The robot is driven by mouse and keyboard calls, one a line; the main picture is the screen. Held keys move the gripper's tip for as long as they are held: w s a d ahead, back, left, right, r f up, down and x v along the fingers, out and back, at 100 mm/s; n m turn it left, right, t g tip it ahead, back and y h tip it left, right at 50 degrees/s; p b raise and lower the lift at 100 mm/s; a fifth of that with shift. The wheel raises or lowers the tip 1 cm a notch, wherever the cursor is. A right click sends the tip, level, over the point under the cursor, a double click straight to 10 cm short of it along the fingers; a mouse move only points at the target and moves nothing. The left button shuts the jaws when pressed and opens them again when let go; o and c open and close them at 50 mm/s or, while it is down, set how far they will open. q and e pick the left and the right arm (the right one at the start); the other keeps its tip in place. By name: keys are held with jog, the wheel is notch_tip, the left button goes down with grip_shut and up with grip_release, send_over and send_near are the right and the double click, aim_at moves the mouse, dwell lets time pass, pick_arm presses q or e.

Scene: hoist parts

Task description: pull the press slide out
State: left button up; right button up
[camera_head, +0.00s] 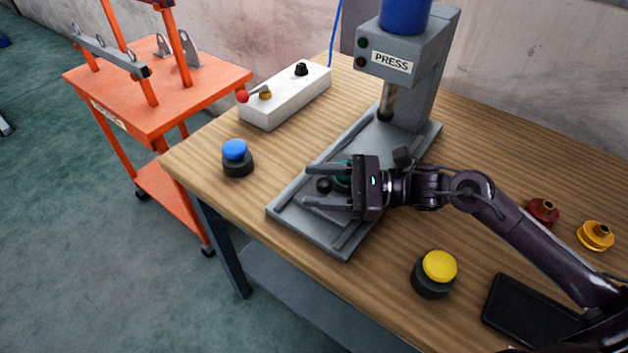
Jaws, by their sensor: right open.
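The grey press (425,75) stands at the back of the wooden table, with its base plate (322,238) reaching toward the table's front edge. Two rails run along the base. The press slide lies between them, mostly hidden by my right gripper. A dark round knob (324,185) and a green part (343,172) show between the fingers. My right gripper (305,186) is open, its fingers pointing left on either side of the knob; I cannot tell whether they touch it. My left gripper is not in view.
A blue button (236,158) stands left of the press, a yellow button (434,273) to its right. A white control box (286,95) with a red-tipped lever is behind. Red (543,211) and yellow parts (595,236) and a black tray (530,313) lie right. An orange cart (160,90) stands left.

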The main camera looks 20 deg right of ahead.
jog(key=shift+w+a, duration=0.2)
jog(key=shift+a, duration=0.45)
grip_shut()
